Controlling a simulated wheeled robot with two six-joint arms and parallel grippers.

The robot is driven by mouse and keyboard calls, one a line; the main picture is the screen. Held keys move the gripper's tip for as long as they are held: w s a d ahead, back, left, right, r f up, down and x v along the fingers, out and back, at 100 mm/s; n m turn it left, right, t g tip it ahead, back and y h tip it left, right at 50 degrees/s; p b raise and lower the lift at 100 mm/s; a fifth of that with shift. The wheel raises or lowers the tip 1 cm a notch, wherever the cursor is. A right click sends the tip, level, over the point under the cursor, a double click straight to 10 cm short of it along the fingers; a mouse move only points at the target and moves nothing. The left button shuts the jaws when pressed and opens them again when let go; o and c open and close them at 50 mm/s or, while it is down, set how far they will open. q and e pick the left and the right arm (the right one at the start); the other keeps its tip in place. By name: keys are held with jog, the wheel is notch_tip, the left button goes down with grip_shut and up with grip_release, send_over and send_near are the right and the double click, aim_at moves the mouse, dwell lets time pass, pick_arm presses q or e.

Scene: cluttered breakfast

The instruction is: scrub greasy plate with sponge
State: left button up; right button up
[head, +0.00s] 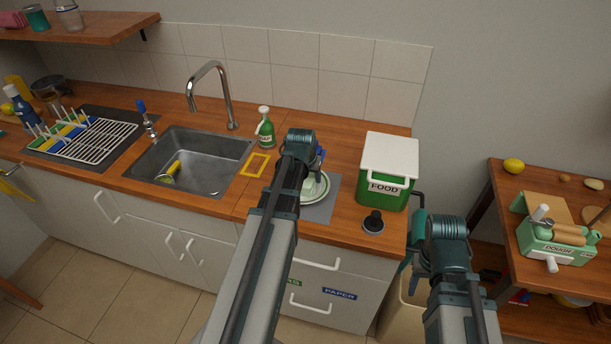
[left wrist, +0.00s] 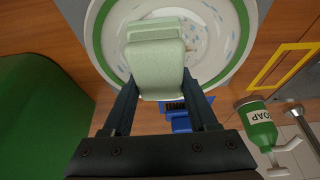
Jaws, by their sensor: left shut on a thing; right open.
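The plate (head: 324,197) is white with a green rim and lies on a grey mat (head: 321,212) on the counter. In the left wrist view the plate (left wrist: 236,62) shows bluish specks and some brownish marks. My left gripper (head: 308,184) is over the plate, shut on a pale green sponge (left wrist: 156,62). The sponge overlaps the plate in the left wrist view; I cannot tell whether they touch. My arm hides part of the plate in the head view. My right gripper (head: 405,264) is open and empty, away from the plate, in front of the counter's right end.
A green FOOD bin (head: 384,190) and a dark round knob-like object (head: 373,222) stand right of the mat. A soap bottle (head: 265,129), a yellow outline (head: 255,165) and the sink (head: 212,160) are left. A blue item (left wrist: 180,124) is beside the plate.

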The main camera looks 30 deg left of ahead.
pick_arm(q)
jog(key=shift+s+a, duration=0.2)
jog(key=shift+a, duration=0.6)
jog(key=shift+s+a, duration=0.2)
jog(key=shift+a, duration=0.55)
jog(key=shift+d, duration=0.15)
jog(key=shift+w+d, duration=0.2)
jog(key=shift+d, duration=0.6)
jog(key=shift+w+d, duration=0.2)
jog(key=shift+d, duration=0.55)
jog(key=shift+a, duration=0.15)
jog(key=shift+s+a, duration=0.15)
jog(key=shift+a, duration=0.5)
jog(key=shift+s+a, duration=0.15)
jog(key=shift+a, duration=0.5)
jog(key=shift+s+a, duration=0.1)
jog(key=shift+a, duration=0.1)
